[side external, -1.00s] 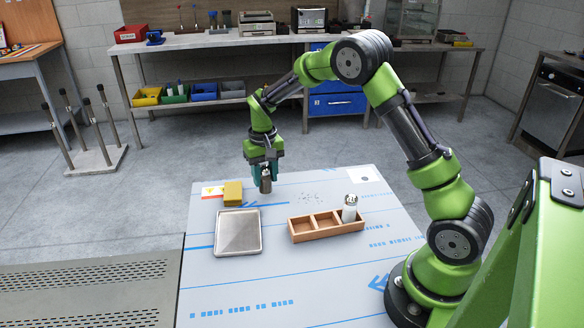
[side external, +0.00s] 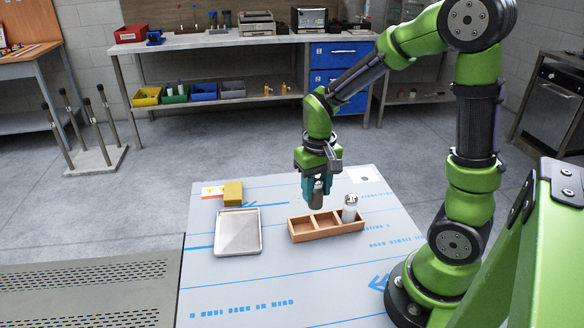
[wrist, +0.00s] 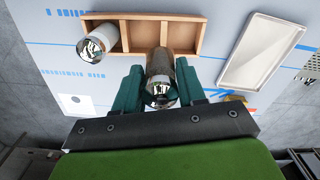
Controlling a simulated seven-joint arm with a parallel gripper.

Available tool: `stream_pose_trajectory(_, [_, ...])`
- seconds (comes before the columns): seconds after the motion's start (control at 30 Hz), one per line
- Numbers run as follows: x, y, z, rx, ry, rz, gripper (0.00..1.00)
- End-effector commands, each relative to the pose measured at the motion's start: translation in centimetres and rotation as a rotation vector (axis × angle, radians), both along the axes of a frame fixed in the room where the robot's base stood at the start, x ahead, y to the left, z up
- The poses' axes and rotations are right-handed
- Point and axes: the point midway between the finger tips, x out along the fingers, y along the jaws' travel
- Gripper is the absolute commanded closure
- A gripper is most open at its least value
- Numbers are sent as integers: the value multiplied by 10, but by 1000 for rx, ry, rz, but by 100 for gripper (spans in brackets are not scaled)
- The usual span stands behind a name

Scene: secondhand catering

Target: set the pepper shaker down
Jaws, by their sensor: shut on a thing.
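The pepper shaker (side external: 316,200), a dark grey-brown cylinder, is shut between the fingers of my gripper (side external: 317,186) and hangs about upright. In the wrist view the shaker (wrist: 160,68) shows between the two teal fingers (wrist: 159,88), its shiny cap towards the camera. It is in the air near the middle of the wooden three-compartment box (side external: 304,236); I cannot tell exactly which compartment it is over. The box also shows in the wrist view (wrist: 103,16). A glass shaker with a shiny cap (side external: 350,209) stands in the right compartment; the other two compartments look empty.
A silver square tray (side external: 238,232) lies left of the box on the work table (side external: 300,275), with a yellow block (side external: 233,193) behind it. The table front is clear. A workbench (side external: 225,40) with bins stands at the back.

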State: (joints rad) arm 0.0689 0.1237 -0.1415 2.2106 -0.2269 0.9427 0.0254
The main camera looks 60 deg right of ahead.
Motion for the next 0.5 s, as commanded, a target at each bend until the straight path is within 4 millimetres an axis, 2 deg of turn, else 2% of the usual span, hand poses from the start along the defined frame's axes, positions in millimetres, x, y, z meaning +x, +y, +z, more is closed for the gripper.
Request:
stream_pose_trajectory(0.1, [-17,-6,16,0,-4,-15,93])
stream_pose_trajectory(0.17, [-23,-8,18,1,-2,-19,93])
stream_pose_trajectory(0.3, [-30,-9,2,2,7,-22,93])
stream_pose_trajectory(0.5, [-29,-9,-21,2,4,-21,93])
